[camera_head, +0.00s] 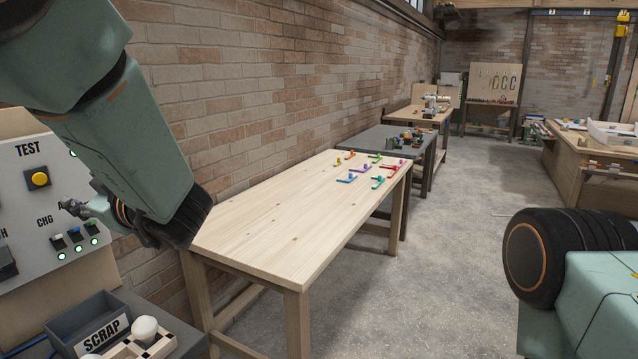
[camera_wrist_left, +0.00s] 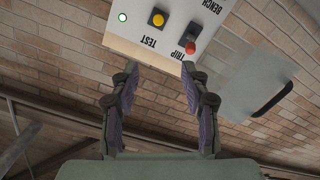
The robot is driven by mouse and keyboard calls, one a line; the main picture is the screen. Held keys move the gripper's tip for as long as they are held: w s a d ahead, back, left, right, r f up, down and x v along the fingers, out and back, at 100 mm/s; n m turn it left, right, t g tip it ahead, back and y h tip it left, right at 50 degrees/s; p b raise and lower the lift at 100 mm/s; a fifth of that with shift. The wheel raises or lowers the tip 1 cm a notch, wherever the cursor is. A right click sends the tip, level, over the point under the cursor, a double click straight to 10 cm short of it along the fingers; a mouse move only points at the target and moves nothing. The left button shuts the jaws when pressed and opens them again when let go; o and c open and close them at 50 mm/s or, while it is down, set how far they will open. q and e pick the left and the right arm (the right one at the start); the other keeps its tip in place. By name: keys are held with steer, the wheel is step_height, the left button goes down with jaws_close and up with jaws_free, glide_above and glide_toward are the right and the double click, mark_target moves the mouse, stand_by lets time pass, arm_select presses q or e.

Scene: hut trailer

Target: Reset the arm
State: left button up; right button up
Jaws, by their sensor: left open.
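My left arm (camera_head: 120,130) comes in from the upper left in the head view, bent down at the wrist. My left gripper (camera_head: 72,207) is small and partly hidden there, in front of the white control panel (camera_head: 30,205). In the left wrist view my left gripper (camera_wrist_left: 160,82) is open, with its two fingers apart and nothing between them. My right gripper is not in view; only part of my right arm (camera_head: 575,265) shows at the right.
A grey SCRAP bin (camera_head: 82,316) and a checkered tray (camera_head: 155,348) with white pieces stand below the panel. A wooden table (camera_head: 290,215) with several small coloured parts is to the right. More benches stand along the brick wall. The grey floor (camera_head: 450,240) has free room.

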arm_select(q)
steer(key=s+d+f+m+h+b, duration=0.1)
steer(key=d+f+m+h+b, duration=0.25)
steer(key=f, duration=0.75)
steer(key=s+d+f+m+t+h, duration=0.15)
steer(key=f+m+h, duration=0.35)
steer(key=f, duration=0.6)
steer(key=s+d+f+m+h+b, duration=0.1)
steer(key=s+d+f+m+h, duration=0.3)
steer(key=f, duration=0.6)
steer(key=s+d+f+m+g+h+b, duration=0.1)
steer(key=s+f+g+b, duration=0.3)
steer(key=s+f, duration=0.9)
steer(key=s+d+f+m+g+h+b, duration=0.1)
steer(key=s+d+f+m+g+b, duration=0.2)
steer(key=s+f, duration=1.1)
steer(key=shift+s+d+m+g+h+b, duration=0.3)
steer(key=shift+s+m+g, duration=0.25)
steer(key=shift+s+g, duration=0.7)
steer(key=shift+a, duration=0.1)
steer(key=shift+c, duration=0.9)
